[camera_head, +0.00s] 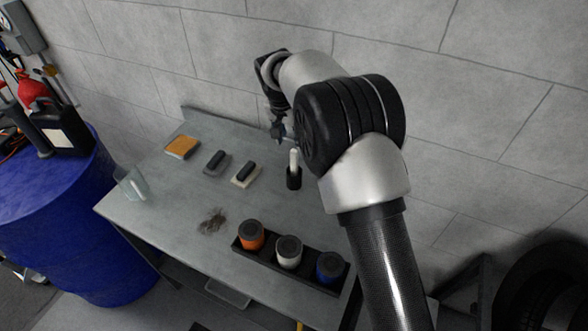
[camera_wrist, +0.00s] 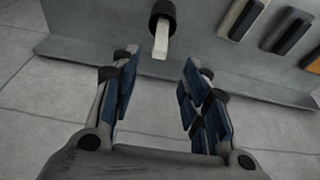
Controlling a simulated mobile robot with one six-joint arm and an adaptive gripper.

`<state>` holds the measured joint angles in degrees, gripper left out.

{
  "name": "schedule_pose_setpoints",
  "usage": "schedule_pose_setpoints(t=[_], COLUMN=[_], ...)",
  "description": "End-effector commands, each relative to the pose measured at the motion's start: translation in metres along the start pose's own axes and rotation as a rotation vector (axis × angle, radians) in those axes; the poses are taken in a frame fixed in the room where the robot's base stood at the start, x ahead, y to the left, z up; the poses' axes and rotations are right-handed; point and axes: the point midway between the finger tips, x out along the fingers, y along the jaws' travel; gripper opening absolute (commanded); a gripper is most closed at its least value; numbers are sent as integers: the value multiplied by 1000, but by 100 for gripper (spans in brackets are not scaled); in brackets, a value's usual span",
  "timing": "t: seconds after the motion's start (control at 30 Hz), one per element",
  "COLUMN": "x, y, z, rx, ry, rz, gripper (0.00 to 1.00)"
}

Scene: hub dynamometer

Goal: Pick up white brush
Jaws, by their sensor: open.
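A brush with a white handle (camera_head: 294,158) and a black round end (camera_head: 293,180) is at the table's right part. In the wrist view, its white handle (camera_wrist: 161,40) points toward the gap between my fingertips. A flat pale block with a dark grip (camera_head: 246,174) lies to its left; it also shows in the wrist view (camera_wrist: 240,20). My gripper (camera_head: 279,133) is near the table's back edge, close to the white handle, partly hidden by my arm. In the wrist view, my gripper (camera_wrist: 158,68) is open and empty, its fingers apart on either side of the handle's line.
A black tray (camera_head: 268,262) holds three cans in front. A clear cup (camera_head: 131,184) stands at the left edge. A wall rises behind.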

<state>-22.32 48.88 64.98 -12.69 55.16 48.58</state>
Motion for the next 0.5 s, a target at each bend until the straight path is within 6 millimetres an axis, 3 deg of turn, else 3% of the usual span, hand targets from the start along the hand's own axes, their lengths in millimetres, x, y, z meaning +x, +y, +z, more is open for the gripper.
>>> schedule_pose_setpoints(t=[0.03,0.2,0.33,0.5], x=[16,52,72,82], y=[1,1,1,1], z=[1,1,0,0], rx=[0,0,0,-1], ry=[-3,-3,-1,0], rz=[3,2,1,0], gripper=[42,42,42,42])
